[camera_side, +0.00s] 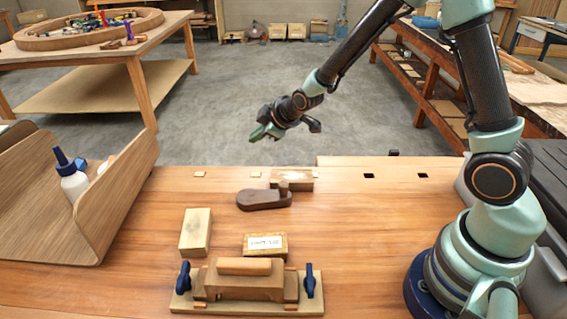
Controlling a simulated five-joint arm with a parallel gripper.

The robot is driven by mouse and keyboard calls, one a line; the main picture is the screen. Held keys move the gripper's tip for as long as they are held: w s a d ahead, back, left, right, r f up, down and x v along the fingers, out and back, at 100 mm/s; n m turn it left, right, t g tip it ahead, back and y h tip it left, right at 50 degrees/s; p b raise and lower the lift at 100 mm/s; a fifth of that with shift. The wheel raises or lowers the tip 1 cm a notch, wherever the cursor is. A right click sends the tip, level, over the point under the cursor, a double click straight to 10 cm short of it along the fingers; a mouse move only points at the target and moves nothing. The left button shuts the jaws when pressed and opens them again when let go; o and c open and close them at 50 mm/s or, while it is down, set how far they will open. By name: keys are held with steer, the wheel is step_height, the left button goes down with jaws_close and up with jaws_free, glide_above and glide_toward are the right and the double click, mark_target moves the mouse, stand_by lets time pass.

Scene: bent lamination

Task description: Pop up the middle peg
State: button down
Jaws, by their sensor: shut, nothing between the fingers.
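Light square wooden pegs sit in a row along the back of the wooden bench top: a left one (199,174), a middle one (256,173), and a right one (316,174) partly hidden behind a wooden block. The middle peg looks about level with the bench top, though it is too small to be sure. My gripper (257,136) is shut and empty. It hangs in the air and shows above the middle peg in the picture, apart from the bench.
Two dark square holes (369,176) continue the row. A dark wooden plane (264,199) and a wooden block (292,181) lie just in front. A pale block (196,232), a labelled box (265,245) and a clamped form (247,283) stand nearer. A curved wooden piece (110,210) holds a glue bottle (74,184).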

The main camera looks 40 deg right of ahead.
mark_target(260, 176)
steer(key=shift+f, duration=0.1)
stand_by(0.3)
steer(key=shift+f, duration=4.4)
steer(key=shift+d+f, duration=0.15)
steer(key=shift+f, duration=0.25)
steer(key=shift+f, duration=0.45)
steer(key=shift+r, duration=0.15)
steer(key=shift+s+r, duration=0.1)
steer(key=shift+r, duration=3.1)
